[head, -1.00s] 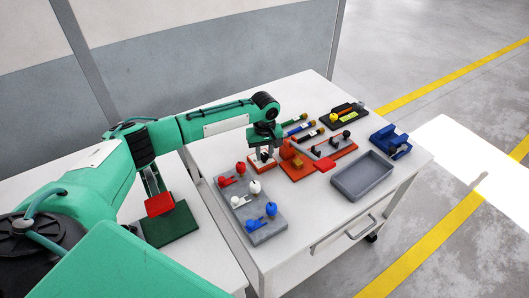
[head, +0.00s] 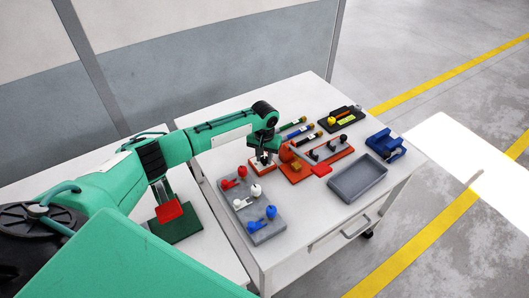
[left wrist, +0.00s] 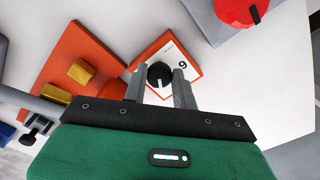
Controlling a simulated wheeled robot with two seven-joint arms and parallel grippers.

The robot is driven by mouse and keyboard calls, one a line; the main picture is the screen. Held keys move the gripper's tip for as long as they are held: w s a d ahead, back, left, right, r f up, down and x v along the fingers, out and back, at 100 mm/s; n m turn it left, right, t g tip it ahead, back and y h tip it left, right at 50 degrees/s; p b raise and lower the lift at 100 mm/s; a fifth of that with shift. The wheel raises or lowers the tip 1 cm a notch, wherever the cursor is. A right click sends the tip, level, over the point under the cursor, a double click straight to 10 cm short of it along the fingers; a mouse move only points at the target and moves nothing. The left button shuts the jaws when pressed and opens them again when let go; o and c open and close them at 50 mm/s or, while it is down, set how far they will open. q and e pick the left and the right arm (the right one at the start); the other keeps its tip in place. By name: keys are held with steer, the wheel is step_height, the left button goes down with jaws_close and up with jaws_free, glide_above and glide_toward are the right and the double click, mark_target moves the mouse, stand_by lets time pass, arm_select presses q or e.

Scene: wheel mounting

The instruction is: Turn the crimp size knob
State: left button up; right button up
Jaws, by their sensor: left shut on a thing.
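The crimp size knob (left wrist: 159,74) is a black round knob with a light pointer mark. It sits on the white face of a small orange-red block (left wrist: 188,62) printed with a single digit. The block also shows in the head view (head: 262,169), where my gripper hides the knob. My left gripper (head: 262,156) comes down over the block from above. In the left wrist view its two grey fingers (left wrist: 160,82) stand on either side of the knob, shut on it. My right gripper is not in view.
A grey board (head: 239,213) with red, white and blue parts lies in front of the block. To the right are an orange-red base (head: 293,176), a grey tray (head: 341,195) and a blue vise-like tool (head: 386,145). Several pen-like tools lie behind.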

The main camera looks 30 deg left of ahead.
mark_target(264, 159)
arm_select(q)
steer(key=shift+r+m+p, duration=0.1)
steer(key=shift+m+p, duration=0.45)
steer(key=shift+m, duration=0.55)
steer(key=o, duration=1)
steer(key=shift+c, duration=0.2)
steer(key=shift+r, duration=0.1)
step_height(264, 159, up, 14)
steer(key=b, duration=0.2)
steer(key=shift+f, duration=0.2)
